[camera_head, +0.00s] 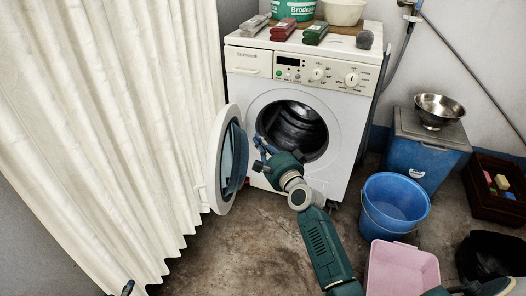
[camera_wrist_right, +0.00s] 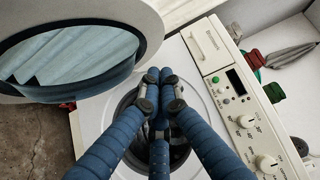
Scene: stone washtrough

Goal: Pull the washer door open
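The white washer (camera_head: 250,88) stands against the back wall. Its round door (camera_head: 214,170) is swung wide open to the left, and the dark drum opening (camera_head: 292,130) is exposed. In the right wrist view, the fingers (camera_wrist_right: 160,82) point past the opening's rim, and the door (camera_wrist_right: 75,60) fills the upper left. A small dark tip at the bottom left (camera_head: 128,287) may be my left gripper; its fingers are hidden.
A cream curtain (camera_head: 100,130) hangs close to the door's left. A blue bucket (camera_head: 394,205), pink basin (camera_head: 402,270) and blue bin with a metal bowl (camera_head: 438,112) stand at the right. Bare floor lies in front.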

